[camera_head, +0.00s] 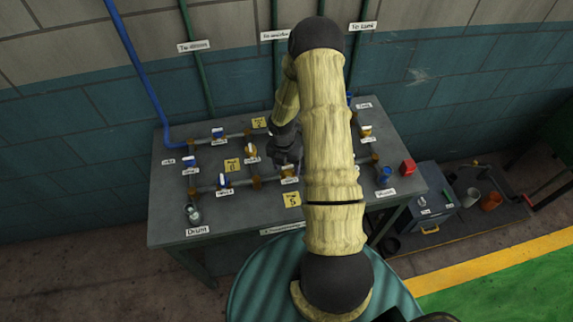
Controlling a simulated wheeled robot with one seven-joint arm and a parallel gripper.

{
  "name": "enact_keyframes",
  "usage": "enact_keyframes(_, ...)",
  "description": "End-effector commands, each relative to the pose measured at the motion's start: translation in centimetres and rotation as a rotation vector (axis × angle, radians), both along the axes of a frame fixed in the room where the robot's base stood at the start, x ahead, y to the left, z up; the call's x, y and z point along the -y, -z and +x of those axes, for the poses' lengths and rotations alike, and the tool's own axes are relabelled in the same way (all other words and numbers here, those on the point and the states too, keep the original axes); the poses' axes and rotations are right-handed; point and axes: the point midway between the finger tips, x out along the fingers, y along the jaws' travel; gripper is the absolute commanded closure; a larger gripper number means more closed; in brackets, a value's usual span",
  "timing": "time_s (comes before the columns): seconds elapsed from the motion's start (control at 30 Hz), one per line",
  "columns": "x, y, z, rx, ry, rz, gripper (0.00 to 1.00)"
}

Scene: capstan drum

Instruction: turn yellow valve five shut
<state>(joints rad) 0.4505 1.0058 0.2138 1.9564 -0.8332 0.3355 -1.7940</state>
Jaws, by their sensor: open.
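A yellow tag that appears to read 5 (292,199) lies near the front of the grey bench. Just behind it, a small brass-coloured valve with a pale top (289,173) sits on the front pipe run. It is the valve nearest that tag and is partly hidden. My dark gripper (285,160) is over the pipework just behind this valve, pointing down, with its jaws open. My arm covers the bench to the right. I cannot tell whether the fingers touch the valve, nor how its handle is turned.
Other valves, such as a blue-handled one (222,181), line the pipes on the bench (165,225). A glass jar (193,214) stands front left. A red block (408,167) and blue cup (384,175) are at the right. A grey toolbox (432,205) stands beyond.

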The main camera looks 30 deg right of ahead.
Motion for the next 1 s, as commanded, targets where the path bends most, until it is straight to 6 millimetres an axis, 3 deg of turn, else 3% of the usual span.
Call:
enact_keyframes(0.17,0.01,-0.02,0.01,0.000,0.000,0.000,0.41)
enact_keyframes(0.4,-0.01,-0.04,0.02,0.000,0.000,0.000,0.85)
enact_keyframes(0.77,-0.02,-0.08,0.07,0.001,0.030,0.000,0.85)
enact_keyframes(1.0,0.00,-0.09,0.12,0.002,0.135,0.000,0.85)
